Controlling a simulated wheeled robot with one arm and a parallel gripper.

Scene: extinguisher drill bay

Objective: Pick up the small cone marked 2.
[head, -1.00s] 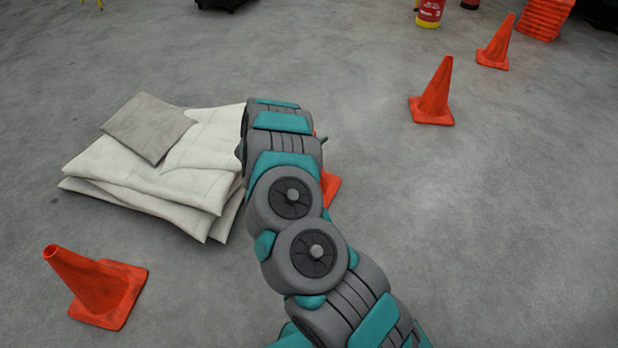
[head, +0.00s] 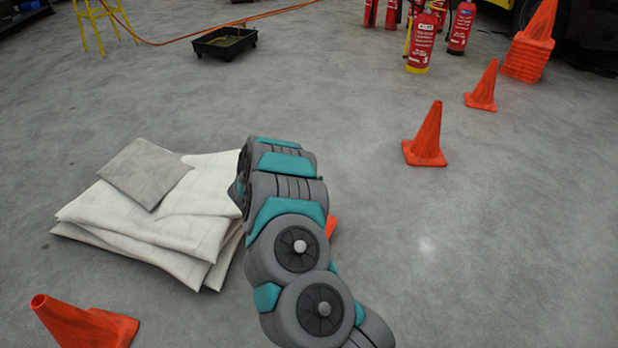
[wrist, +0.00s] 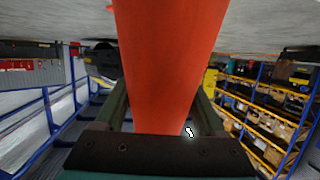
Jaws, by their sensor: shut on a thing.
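In the wrist view my gripper (wrist: 161,105) is shut on an orange cone (wrist: 168,55), which runs up between the two fingers and out of the top of the picture.
Other orange cones stand at front left (head: 80,325), right of centre (head: 425,142) and farther right (head: 483,88). A cone stack (head: 527,58), red extinguishers (head: 421,42) and a black tray (head: 225,43) are at the back. Folded white blankets (head: 140,225) lie left of my arm.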

